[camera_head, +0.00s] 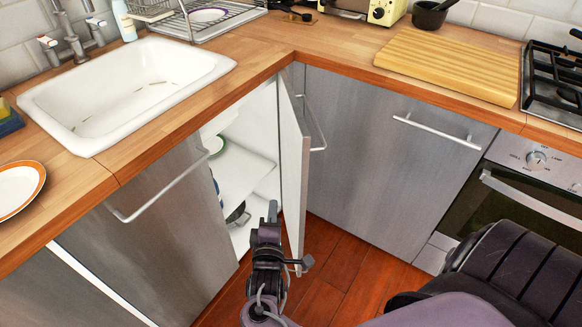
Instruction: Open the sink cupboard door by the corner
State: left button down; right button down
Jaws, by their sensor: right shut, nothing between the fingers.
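The sink cupboard door by the corner (291,165) stands ajar, swung well out from the cabinet and seen nearly edge-on. Its white inner side faces the opening, and its bar handle (316,125) is on the far side, toward the corner. Behind it the white cupboard inside (245,170) shows. My right gripper (272,211) is shut and empty at the lower part of the opening, on the inner side of the door. It overlaps the door's lower edge in the picture; I cannot tell whether they touch. My left gripper is not in view.
The neighbouring sink cupboard door (160,230) is closed, its handle (165,185) sticking out. The corner's other steel front (385,150) and the oven (520,190) stand at right. Wooden floor (340,270) is clear below.

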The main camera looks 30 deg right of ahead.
aim_at(299, 187)
jog(key=w+d, duration=0.6)
jog(key=d, duration=0.4)
jog(key=shift+w, duration=0.15)
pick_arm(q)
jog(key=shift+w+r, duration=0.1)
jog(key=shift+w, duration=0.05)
pick_arm(e)
jog(key=shift+d+r, duration=0.1)
jog(key=shift+r, duration=0.05)
